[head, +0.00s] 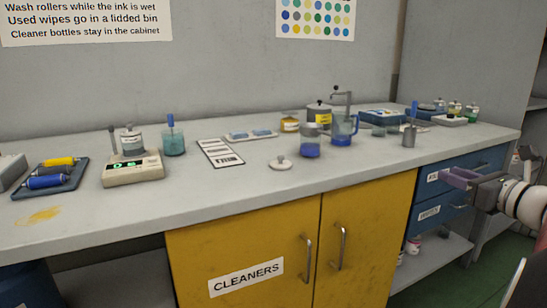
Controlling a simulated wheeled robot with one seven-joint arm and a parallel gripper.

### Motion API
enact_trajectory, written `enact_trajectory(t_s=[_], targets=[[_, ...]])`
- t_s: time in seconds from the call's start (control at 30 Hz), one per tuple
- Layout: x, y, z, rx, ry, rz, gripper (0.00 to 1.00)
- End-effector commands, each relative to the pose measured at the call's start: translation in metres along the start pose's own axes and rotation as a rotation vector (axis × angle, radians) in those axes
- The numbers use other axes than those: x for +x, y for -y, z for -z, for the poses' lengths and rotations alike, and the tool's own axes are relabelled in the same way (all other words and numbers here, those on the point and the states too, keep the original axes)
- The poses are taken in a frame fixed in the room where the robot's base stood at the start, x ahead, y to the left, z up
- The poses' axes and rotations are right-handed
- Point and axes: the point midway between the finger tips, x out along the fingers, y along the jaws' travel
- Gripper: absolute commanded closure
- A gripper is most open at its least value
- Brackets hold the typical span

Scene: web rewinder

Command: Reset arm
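My arm comes in from the right edge, with a white link and a dark grey hand. My gripper (457,179) is at the right, pointing left, in front of the blue drawers (432,213) under the counter's right end. Its two purplish fingers look apart, with nothing seen between them. It covers part of the upper drawer front; I cannot tell whether it touches it.
The grey counter (235,185) holds a scale (133,169), a roller tray (50,180), a loose lid (280,163), jars, and a blue pump jar (343,130). The yellow cleaners cabinet (245,247) is shut. Green floor (433,278) shows at lower right.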

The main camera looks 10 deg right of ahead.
Motion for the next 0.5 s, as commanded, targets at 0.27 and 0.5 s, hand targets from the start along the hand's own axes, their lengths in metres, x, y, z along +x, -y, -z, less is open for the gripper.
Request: enact_trajectory(t_s=[0.27,0.5], targets=[[0.021,-0.057,0.012,-0.169,-0.119,-0.105,0.69],[0.035,-0.145,0.038,-0.475,-0.281,-0.297,0.69]])
